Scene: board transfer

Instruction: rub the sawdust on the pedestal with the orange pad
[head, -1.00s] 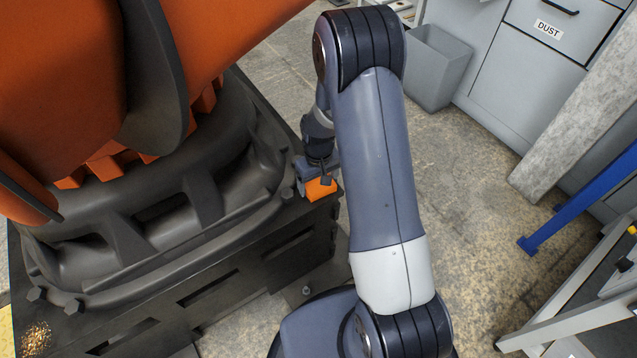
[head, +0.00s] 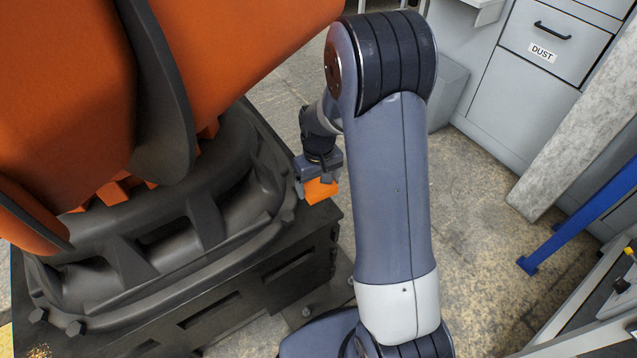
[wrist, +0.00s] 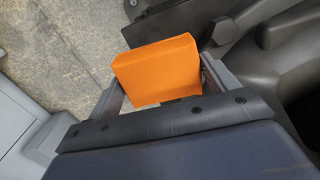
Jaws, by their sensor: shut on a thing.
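The orange pad (head: 321,190) is held in my gripper (head: 319,178), near the right corner of the dark pedestal (head: 265,285) in the head view. The wrist view shows the pad (wrist: 158,72) between the two fingers of my gripper (wrist: 160,88), which is shut on it. I cannot tell how far the pad is above the pedestal. A little sawdust (head: 39,345) shows on the pedestal's near left corner, at the bottom edge of the head view. The rest of that patch is cut off.
A large dark and orange machine base (head: 190,215) stands on the pedestal and fills most of its top. A grey bin (head: 447,92) and a cabinet marked DUST (head: 530,85) stand at the back right. A blue bar (head: 585,220) is at the right. Floor between is clear.

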